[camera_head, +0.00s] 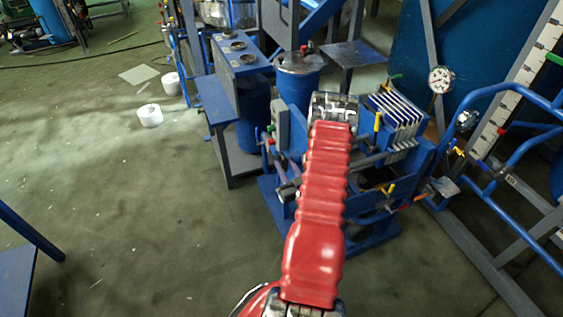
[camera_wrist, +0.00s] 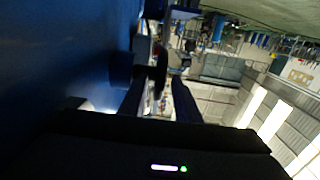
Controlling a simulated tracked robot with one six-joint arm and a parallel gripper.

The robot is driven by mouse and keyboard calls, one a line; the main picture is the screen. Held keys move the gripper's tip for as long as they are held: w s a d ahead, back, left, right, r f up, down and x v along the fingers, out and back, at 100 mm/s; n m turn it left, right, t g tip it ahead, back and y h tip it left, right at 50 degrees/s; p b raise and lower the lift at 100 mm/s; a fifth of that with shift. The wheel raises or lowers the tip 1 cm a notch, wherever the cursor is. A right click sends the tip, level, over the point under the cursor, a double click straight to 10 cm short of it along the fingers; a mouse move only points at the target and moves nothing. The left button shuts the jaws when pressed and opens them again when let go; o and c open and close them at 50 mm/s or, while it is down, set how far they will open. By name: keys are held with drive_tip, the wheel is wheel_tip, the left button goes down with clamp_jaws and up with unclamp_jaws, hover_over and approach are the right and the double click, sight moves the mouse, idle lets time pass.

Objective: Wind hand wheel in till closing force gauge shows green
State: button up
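The blue press (camera_head: 345,240) with its stack of pale plates (camera_head: 397,118) stands in the middle of the head view. My red arm reaches over it and hides part of it. My gripper's fingertips are hidden in the head view. In the wrist view, my gripper (camera_wrist: 158,90) has two dark fingers standing apart. A dark, narrow upright shape (camera_wrist: 161,68) shows between or beyond them; I cannot tell if it is the hand wheel or whether it is touched. A round white gauge (camera_head: 440,79) stands right of the plates; its reading is too small to tell.
A blue bench with round openings (camera_head: 238,58) and a blue drum (camera_head: 299,80) stand behind and left of the press. Blue tube railing (camera_head: 495,180) closes off the right. White rolls (camera_head: 150,115) lie on the floor. The floor at left is mostly clear.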

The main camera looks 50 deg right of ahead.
drive_tip(key=shift+x, duration=1.45)
clamp_jaws()
drive_tip(key=shift+a, duration=0.1)
